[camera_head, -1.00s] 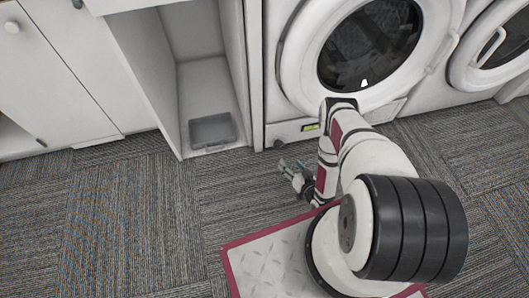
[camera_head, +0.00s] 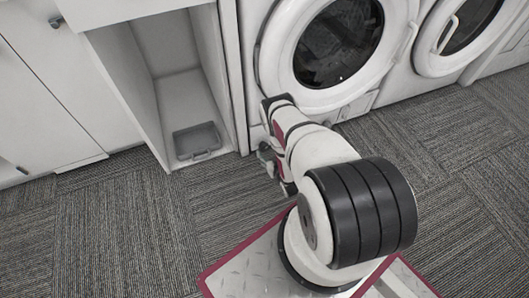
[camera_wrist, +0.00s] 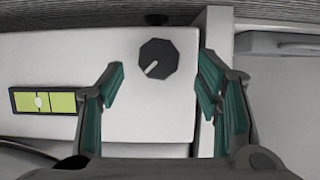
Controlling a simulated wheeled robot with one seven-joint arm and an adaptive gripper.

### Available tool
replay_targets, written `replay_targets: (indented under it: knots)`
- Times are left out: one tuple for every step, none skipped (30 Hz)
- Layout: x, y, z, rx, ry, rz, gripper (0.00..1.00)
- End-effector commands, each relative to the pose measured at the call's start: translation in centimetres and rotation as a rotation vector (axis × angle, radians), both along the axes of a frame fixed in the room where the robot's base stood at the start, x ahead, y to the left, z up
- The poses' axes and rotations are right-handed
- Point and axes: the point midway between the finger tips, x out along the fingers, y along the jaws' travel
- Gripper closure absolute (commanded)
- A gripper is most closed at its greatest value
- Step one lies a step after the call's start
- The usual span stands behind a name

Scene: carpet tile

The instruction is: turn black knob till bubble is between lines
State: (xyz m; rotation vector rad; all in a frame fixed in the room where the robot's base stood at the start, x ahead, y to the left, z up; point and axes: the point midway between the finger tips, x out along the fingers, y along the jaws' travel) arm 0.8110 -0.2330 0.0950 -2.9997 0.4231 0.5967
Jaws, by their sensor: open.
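The black knob (camera_wrist: 158,58) is faceted, with a white pointer mark aimed down-left in the wrist view. It sits on a white panel (camera_wrist: 150,110). Left of it on the panel is a yellow-green level vial (camera_wrist: 63,102) with dark lines and a pale bubble (camera_wrist: 40,101). The bubble is left of the vial's middle and appears close to or between two lines; I cannot tell exactly. My gripper (camera_wrist: 162,78) is open, its green-padded fingers apart on either side just below the knob in the picture. In the head view my gripper (camera_head: 268,158) is low at the washer's front, partly hidden.
A washer (camera_head: 268,90) with a round door stands ahead, another machine (camera_head: 421,62) to its right. Left is an open white cabinet (camera_head: 158,105) with a grey tray (camera_head: 197,155); its edge (camera_wrist: 216,40) is close to my right finger. Carpet (camera_head: 110,225) is clear at left.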

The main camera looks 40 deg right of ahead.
Motion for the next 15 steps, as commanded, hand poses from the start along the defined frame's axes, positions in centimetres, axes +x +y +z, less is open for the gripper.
replay_targets:
  knots:
    - [0.9,-0.3,-0.6,-0.001,-0.003,0.0,0.41]
    - [1.4,-0.4,-0.7,-0.001,-0.004,0.0,0.41]
    - [1.9,-0.5,-0.9,-0.001,-0.003,0.0,0.41]
    - [2.2,-0.6,-1.1,-0.001,-0.003,0.0,0.41]
    - [2.5,-0.7,-1.3,0.0,-0.002,0.0,0.41]
    - [2.9,-0.8,-1.4,-0.001,-0.002,0.0,0.41]
    - [3.2,-0.9,-1.5,-0.001,-0.002,0.0,0.41]
    - [3.4,-1.0,-1.6,-0.001,-0.002,0.0,0.41]
    - [3.6,-1.0,-1.7,0.001,0.0,0.0,0.41]
    - [3.7,-1.0,-1.7,0.0,0.0,0.0,0.41]
    - [3.9,-1.1,-1.7,0.001,0.0,0.0,0.41]
    - [4.0,-1.1,-1.7,0.001,0.0,0.0,0.41]
    - [4.0,-1.1,-1.7,0.001,0.0,0.0,0.41]
    - [4.1,-1.1,-1.7,0.001,0.0,0.0,0.41]
    - [4.1,-1.2,-1.7,0.001,0.0,0.0,0.41]
